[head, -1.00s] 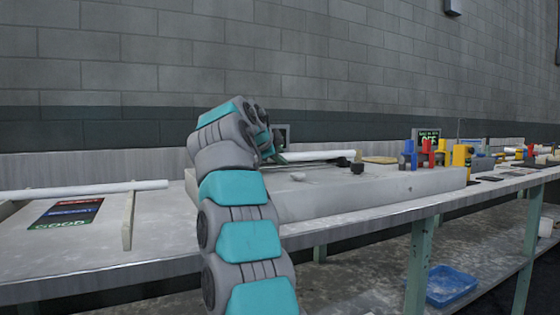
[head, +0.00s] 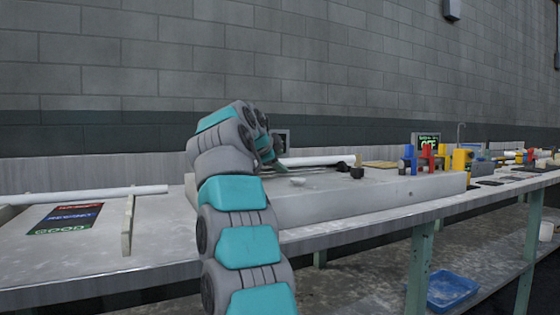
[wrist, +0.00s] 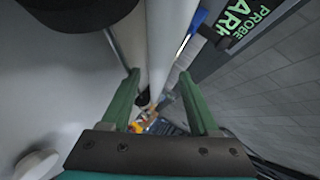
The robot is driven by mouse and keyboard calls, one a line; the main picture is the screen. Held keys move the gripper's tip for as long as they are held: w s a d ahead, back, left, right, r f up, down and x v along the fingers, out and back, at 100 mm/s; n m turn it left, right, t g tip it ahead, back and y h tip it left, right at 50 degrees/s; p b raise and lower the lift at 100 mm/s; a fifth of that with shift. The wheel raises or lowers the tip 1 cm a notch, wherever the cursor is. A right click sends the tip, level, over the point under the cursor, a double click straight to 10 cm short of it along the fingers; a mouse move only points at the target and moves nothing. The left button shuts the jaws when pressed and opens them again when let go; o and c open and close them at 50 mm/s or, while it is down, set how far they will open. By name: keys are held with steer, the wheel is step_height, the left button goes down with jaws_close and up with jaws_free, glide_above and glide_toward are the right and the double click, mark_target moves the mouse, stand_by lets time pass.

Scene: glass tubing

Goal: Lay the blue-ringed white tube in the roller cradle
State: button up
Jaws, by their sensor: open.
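A white tube (head: 322,161) lies along the raised pale slab in the head view, just beyond my gripper. In the wrist view, long white tube shapes (wrist: 170,40) run from the top edge down between the fingers. The roller cradle cannot be clearly told apart; small dark round parts (head: 357,172) stand near the tube's right end.
The raised slab (head: 340,200) stands on the long bench. Another white tube (head: 80,194) rests on low supports at the left, above a coloured card (head: 65,218). Red, blue and yellow fixtures (head: 430,158) stand to the right. A "PROBE ARM" sign (wrist: 245,20) is close in the wrist view.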

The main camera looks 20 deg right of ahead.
steer(key=v, duration=1.1)
steer(key=shift+s+a+r+b, duration=0.15)
steer(key=shift+s+a+b, duration=0.05)
steer(key=shift+a+b, duration=0.15)
steer(key=shift+r, duration=0.15)
